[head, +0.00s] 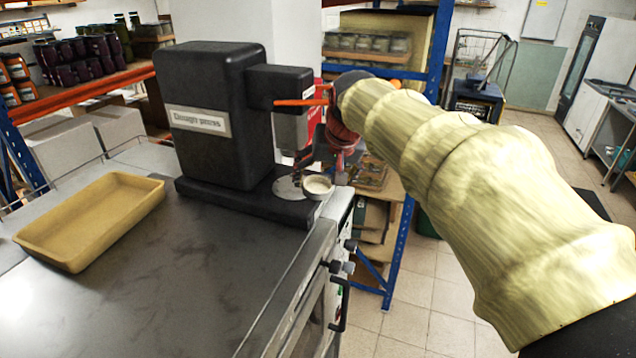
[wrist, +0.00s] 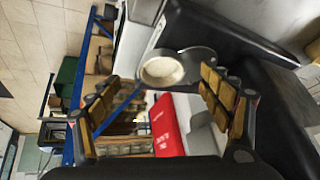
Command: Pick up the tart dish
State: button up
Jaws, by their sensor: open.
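The tart dish (head: 318,187) is a small round dish with a pale filling. In the head view it sits at the front right edge of the black press's base, beside the round metal plate. In the wrist view the tart dish (wrist: 162,69) lies ahead, between the open fingers and nearer the top of the picture. My gripper (wrist: 160,85) is open and empty, with padded fingers spread to either side. In the head view my gripper (head: 325,165) is just above and behind the dish, partly hidden by the press and my arm.
The black press (head: 215,115) stands close to the left of my gripper, with an orange lever (head: 300,102) overhead. A red sign (wrist: 167,125) shows in the wrist view.

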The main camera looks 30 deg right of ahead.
aim_at(317, 187)
jog(key=shift+w+d+f, duration=0.1)
jog(key=shift+w+d, duration=0.1)
jog(key=shift+w, duration=0.65)
jog(key=x, duration=0.5)
jog(key=c, duration=1.1)
jog(key=shift+c, duration=0.7)
